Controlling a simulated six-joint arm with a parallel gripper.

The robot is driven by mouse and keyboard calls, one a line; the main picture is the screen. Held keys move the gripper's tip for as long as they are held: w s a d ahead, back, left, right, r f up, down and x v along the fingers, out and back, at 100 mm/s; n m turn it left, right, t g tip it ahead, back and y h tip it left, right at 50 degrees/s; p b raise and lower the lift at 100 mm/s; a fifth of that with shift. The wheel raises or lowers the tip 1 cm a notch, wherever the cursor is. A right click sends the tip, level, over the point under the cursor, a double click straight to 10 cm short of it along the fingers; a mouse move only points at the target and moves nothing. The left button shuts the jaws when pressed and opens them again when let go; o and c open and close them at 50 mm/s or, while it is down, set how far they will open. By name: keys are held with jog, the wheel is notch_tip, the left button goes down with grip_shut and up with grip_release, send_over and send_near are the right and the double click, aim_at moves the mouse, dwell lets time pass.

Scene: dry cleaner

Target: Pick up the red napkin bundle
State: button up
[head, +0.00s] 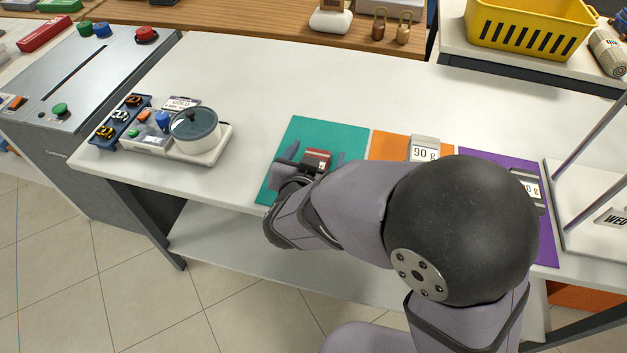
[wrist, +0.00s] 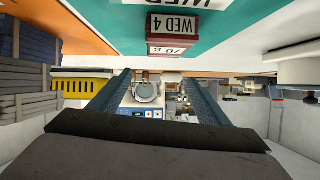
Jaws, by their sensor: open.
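The red napkin bundle (head: 317,159) is a small dark red block on the teal mat (head: 324,127). In the wrist view the red block (wrist: 151,38) shows upside down with "WED 4" and "70 g" labels, at the top of the picture. My gripper (head: 316,154) is open over the teal mat, its two blue-grey fingers on either side of the bundle in the head view. In the wrist view my gripper (wrist: 156,74) has its fingers apart with nothing clearly between them. My arm hides the near part of the mat.
A grey labelled bundle (head: 424,142) sits on the orange mat (head: 385,143); another labelled bundle (head: 530,185) sits on the purple mat (head: 548,238). A scale (head: 217,147) with a lidded pot stands left. A white rack (head: 570,195) stands right. The counter behind the mats is clear.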

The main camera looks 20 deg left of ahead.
jog(key=shift+n+h, duration=0.3)
jog(key=shift+n, duration=0.1)
jog(key=s+f, duration=0.1)
jog(key=s+a+f+b, duration=0.1)
jog(key=s, duration=0.1)
jog(key=s+f, duration=0.1)
jog(key=s, duration=0.1)
jog(key=shift+s+a, duration=0.15)
jog(key=shift+b+x, duration=0.6)
jog(key=shift+x, duration=3.1)
jog(key=shift+r, duration=0.1)
jog(key=c, duration=1.2)
